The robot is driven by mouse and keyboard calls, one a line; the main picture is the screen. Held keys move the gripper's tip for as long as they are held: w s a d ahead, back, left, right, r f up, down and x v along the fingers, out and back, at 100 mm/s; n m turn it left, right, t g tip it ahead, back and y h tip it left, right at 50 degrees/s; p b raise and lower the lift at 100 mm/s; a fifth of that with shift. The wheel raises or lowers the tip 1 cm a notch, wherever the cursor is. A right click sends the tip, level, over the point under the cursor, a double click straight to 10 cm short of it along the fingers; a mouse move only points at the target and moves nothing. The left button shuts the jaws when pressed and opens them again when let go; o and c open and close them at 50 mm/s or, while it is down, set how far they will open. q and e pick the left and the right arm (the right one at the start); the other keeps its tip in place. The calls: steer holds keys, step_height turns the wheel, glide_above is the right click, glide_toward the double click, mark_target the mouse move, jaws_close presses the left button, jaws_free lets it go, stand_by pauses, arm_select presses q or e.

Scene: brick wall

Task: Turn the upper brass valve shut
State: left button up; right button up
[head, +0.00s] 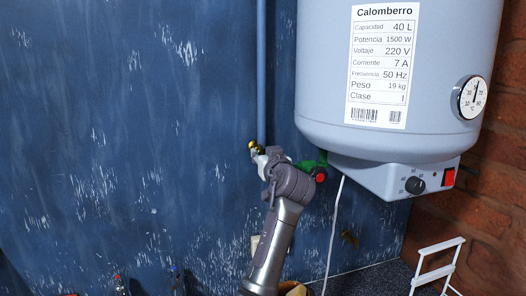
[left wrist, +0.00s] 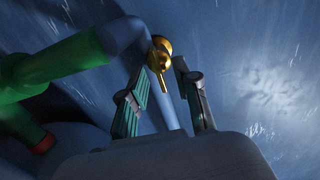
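The upper brass valve (head: 256,146) sits on the blue pipe left of the heater, just beyond the tip of my left gripper (head: 263,158). In the left wrist view the brass valve (left wrist: 160,52) shows a rounded body, with a thin brass lever (left wrist: 171,98) pointing down toward the palm. The two fingers of my left gripper (left wrist: 164,78) stand apart on either side of the lever, with gaps visible between. I cannot tell whether either fingertip touches the valve body. My right gripper is not in view.
A grey water heater (head: 400,135) hangs at the right, close to my arm. A green fitting (head: 308,164) with a red end (head: 320,178) is just right of my gripper. A white cable (head: 333,235) hangs below. A white step ladder (head: 437,262) stands lower right. The left wall is clear.

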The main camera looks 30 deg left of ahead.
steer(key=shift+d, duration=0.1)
arm_select(q)
jaws_close()
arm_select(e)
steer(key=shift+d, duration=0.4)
arm_select(q)
steer(key=shift+m, duration=0.4)
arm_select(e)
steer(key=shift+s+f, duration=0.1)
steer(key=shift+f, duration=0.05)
arm_select(q)
steer(key=m, duration=1.6)
steer(key=shift+w+d+f+m, duration=0.15)
steer(key=shift+d+m, duration=0.05)
steer(key=shift+m, duration=0.5)
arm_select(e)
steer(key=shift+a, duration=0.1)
